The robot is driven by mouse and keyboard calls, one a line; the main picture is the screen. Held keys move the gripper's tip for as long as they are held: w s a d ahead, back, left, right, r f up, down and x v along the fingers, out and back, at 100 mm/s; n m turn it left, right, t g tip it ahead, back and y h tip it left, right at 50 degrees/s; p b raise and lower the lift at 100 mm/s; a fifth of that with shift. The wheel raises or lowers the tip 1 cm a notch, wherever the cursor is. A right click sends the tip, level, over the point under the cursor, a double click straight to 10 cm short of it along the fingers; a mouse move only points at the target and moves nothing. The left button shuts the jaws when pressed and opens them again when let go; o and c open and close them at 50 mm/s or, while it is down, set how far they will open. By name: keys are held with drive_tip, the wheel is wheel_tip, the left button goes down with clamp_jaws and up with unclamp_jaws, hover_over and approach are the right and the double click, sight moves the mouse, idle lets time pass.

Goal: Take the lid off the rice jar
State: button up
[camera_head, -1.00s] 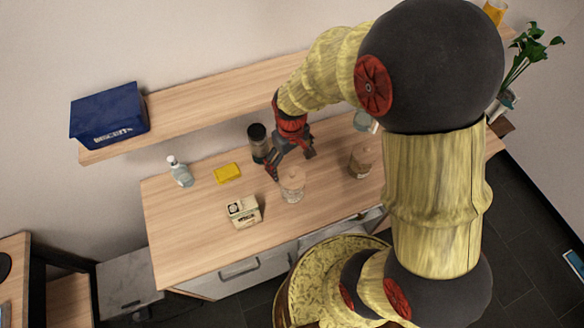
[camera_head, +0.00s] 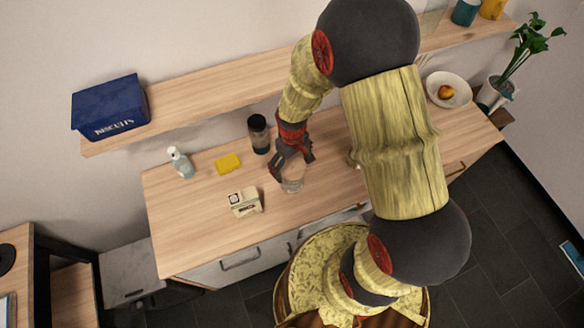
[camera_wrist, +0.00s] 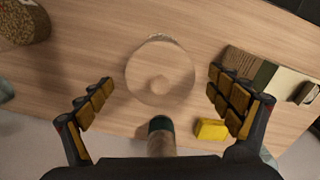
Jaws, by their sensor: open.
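The rice jar (camera_head: 292,184) is a clear jar with pale contents, standing upright on the wooden counter, partly hidden by my gripper (camera_head: 291,165). My gripper (camera_wrist: 160,84) is open, with one finger to the left of the lid and one to the right. Both fingers look apart from the lid, and nothing is held.
A second jar with brown grains (camera_wrist: 24,22) stands to the left in the wrist view. A dark-capped container (camera_head: 258,134), yellow sponge (camera_head: 228,164), carton (camera_head: 244,202) and soap bottle (camera_head: 181,163) stand around. A shelf (camera_head: 215,95) with a blue biscuit box (camera_head: 109,106) is behind.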

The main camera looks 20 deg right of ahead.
drive_tip(key=shift+c, duration=0.5)
drive_tip(key=c, duration=0.7)
drive_tip(key=shift+s+f, duration=0.1)
drive_tip(key=shift+s, duration=0.1)
drive_tip(key=c, duration=0.7)
